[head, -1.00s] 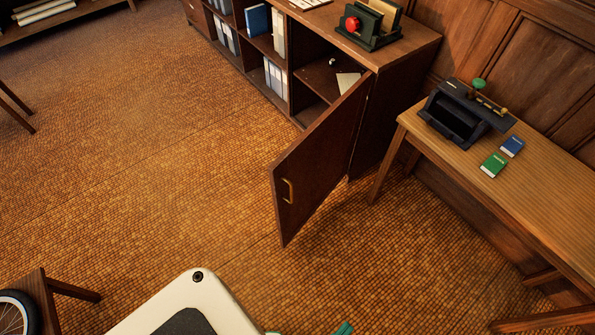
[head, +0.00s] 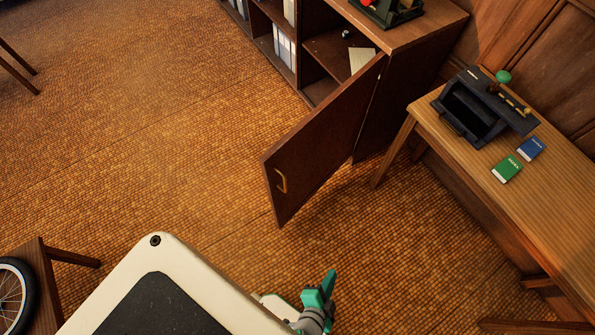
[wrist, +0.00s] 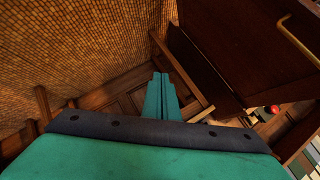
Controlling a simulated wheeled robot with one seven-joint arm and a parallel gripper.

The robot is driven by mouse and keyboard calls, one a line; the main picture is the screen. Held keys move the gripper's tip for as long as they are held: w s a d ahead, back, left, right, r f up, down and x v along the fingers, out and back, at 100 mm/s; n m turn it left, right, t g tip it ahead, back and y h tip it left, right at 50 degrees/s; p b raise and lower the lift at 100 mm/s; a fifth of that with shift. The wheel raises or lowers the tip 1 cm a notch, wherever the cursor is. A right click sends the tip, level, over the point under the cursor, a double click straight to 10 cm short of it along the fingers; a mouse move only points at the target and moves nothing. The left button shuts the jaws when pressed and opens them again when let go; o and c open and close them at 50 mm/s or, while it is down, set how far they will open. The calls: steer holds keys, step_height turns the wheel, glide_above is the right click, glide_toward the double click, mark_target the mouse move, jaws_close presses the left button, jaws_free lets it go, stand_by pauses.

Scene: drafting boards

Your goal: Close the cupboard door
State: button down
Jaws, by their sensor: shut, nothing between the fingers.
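The cupboard door (head: 318,150) is dark wood and stands wide open, swung out from the right end of the low cupboard (head: 415,75). My gripper (head: 325,290) is teal, at the bottom of the head view, below and apart from the door. In the wrist view my gripper (wrist: 161,90) has its fingers together and empty. There the door (wrist: 250,45) fills the upper right, with the handle (wrist: 299,40) at the corner. The open compartment holds a pale sheet-like item (head: 362,60).
A wooden table (head: 545,195) with a black device (head: 480,105), a green book (head: 506,169) and a blue book (head: 531,148) stands at right. A stool-like piece with a wheel (head: 14,295) is at lower left. The floor left of the door is clear.

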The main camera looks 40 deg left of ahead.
steer(key=w+a+f+m+g+y, duration=0.2)
steer(key=w+a+f+m, duration=0.1)
steer(key=f, duration=0.4)
steer(key=m+g+y, duration=0.6)
steer(key=m+y, duration=0.2)
steer(key=y, duration=0.7)
glide_toward(288, 166)
steer(key=a, duration=0.6)
steer(key=shift+w+a, duration=0.1)
steer(key=shift+w, duration=0.25)
steer(key=shift+a, duration=0.1)
steer(key=shift+a, duration=0.1)
